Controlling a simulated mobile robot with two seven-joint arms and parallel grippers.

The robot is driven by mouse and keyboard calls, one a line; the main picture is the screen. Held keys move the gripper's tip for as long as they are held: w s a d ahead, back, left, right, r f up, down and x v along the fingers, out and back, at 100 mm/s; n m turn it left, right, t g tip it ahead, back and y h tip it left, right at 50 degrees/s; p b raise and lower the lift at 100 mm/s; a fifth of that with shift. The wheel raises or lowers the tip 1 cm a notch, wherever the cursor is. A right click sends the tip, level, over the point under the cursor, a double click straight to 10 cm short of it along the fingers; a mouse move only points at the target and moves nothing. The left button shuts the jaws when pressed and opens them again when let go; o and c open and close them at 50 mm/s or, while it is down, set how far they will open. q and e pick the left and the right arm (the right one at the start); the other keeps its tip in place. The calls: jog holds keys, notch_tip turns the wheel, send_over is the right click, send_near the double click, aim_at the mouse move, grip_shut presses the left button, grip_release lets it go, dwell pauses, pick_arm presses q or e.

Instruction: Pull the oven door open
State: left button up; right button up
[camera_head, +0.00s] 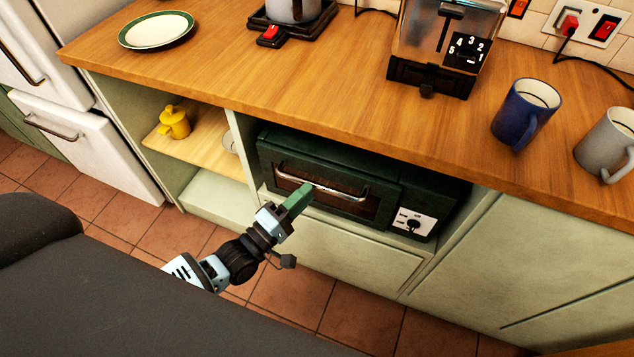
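The dark green oven (338,178) sits in a cabinet niche under the wooden counter. Its door (325,187) looks shut, with a silver bar handle (340,192) across its upper front. A control panel with a black knob (411,223) is at its right. My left gripper (302,194) reaches up from the lower left, its green fingers in front of the door and overlapping the handle's left part in the picture. I cannot tell whether the fingers touch the handle or how far apart they are. My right gripper is not in view.
A yellow pot (174,122) stands on the shelf left of the oven. A white fridge (85,130) is at left. Tiled floor shows below.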

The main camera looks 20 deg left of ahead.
aim_at(317, 183)
pick_arm(q)
jog(key=shift+x, duration=2.25)
jog(key=shift+f, duration=0.1)
grip_shut()
